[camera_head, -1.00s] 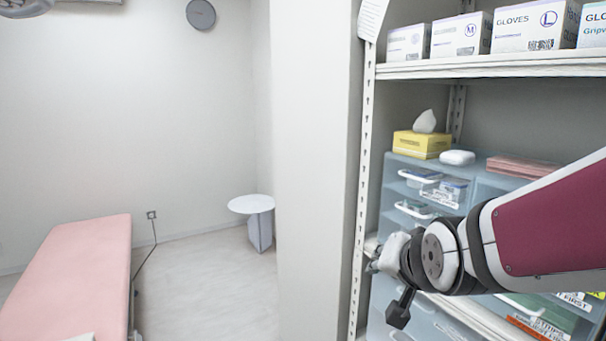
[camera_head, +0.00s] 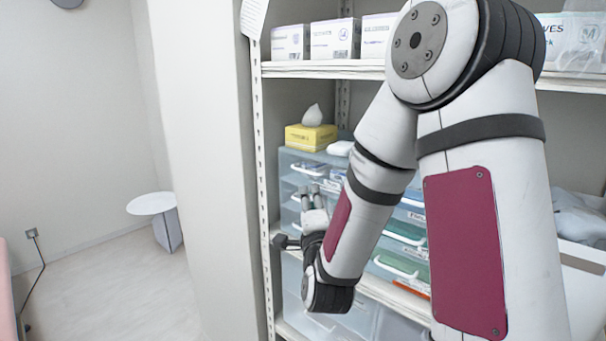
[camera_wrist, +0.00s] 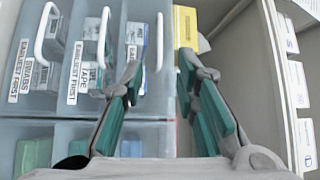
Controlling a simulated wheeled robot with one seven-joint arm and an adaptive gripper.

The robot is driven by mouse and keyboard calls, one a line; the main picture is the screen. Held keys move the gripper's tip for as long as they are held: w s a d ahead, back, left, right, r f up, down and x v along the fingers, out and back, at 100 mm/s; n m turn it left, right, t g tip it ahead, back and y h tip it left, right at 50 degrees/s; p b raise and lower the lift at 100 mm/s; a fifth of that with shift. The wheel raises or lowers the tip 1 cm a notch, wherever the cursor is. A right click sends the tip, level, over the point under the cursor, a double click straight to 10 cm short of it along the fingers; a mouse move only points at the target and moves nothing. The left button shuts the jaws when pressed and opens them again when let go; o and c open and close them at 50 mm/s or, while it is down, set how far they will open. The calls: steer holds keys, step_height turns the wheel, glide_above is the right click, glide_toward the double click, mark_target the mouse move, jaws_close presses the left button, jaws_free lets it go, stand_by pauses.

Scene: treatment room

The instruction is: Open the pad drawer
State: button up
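A pale blue drawer unit (camera_head: 290,160) with clear-fronted drawers and white handles stands on the shelf, partly behind my arm. In the wrist view it lies turned sideways, with a left handle (camera_wrist: 46,30), a middle handle (camera_wrist: 103,38) and a right handle (camera_wrist: 160,42). My gripper (camera_head: 313,190) is in front of the unit's left column. In the wrist view my gripper (camera_wrist: 161,65) is open, the right handle showing between its fingertips; contact is unclear.
A yellow tissue box (camera_head: 311,137) and a white item (camera_head: 340,148) sit on the unit. Glove boxes (camera_head: 333,40) line the shelf above. A white shelf post (camera_head: 261,170) and wall stand close left of my gripper. A small round table (camera_head: 152,204) is farther left.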

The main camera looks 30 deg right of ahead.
glide_toward(305, 174)
steer(key=w+r, duration=0.1)
steer(key=w, duration=0.1)
steer(key=w+d+r, duration=0.1)
steer(key=w+r, duration=0.1)
steer(key=shift+w+d+r, duration=0.15)
steer(key=shift+r, duration=0.15)
jaws_close()
